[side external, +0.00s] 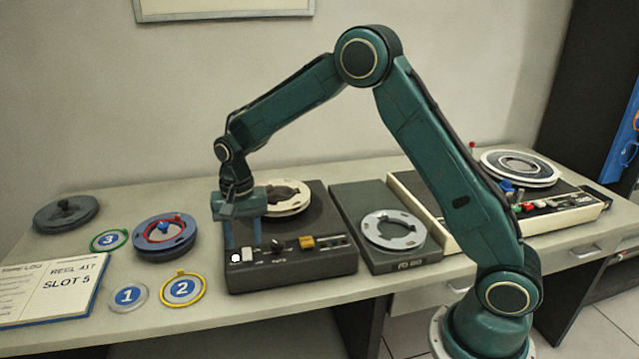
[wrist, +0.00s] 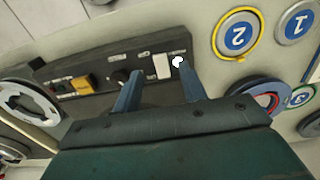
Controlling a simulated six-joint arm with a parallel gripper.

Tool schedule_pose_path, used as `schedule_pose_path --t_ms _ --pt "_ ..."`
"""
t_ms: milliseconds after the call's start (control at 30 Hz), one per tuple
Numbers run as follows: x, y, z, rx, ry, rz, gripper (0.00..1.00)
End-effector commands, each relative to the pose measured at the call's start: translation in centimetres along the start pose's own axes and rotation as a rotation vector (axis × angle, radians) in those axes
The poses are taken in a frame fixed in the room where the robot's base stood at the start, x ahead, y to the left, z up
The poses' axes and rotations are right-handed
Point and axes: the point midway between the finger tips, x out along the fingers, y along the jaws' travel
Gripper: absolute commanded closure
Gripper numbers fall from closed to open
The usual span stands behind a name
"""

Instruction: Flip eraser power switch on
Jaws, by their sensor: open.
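My gripper (side external: 243,243) is open, pointing down over the left front of a dark machine (side external: 310,269). Its labels are too small to read, so I cannot confirm that it is the eraser. A white rocker-like switch (side external: 249,254) sits at the panel's left end, beside a white round spot (side external: 236,258). In the wrist view the switch (wrist: 161,66) shows between the fingertips of my gripper (wrist: 160,73), and the white spot (wrist: 178,62) is by one fingertip. Nothing is held. I cannot tell whether the fingers touch the panel or which way the switch is set.
The panel also has a dark knob (side external: 277,247) and a yellow switch (side external: 306,242). A cream reel (side external: 288,206) lies on top. A grey unit with a silver reel (side external: 393,230) stands right. Discs (side external: 183,290) and an open logbook (side external: 40,305) lie left.

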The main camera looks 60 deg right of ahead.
Motion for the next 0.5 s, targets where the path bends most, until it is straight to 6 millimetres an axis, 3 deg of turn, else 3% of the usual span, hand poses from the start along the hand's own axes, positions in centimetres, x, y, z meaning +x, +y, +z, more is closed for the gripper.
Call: schedule_pose_path --t_ms 200,500 --pt "2.9 0.0 0.0 0.000 -0.002 0.002 0.58" --pt "4.3 0.0 0.0 0.000 -0.001 0.001 0.58"
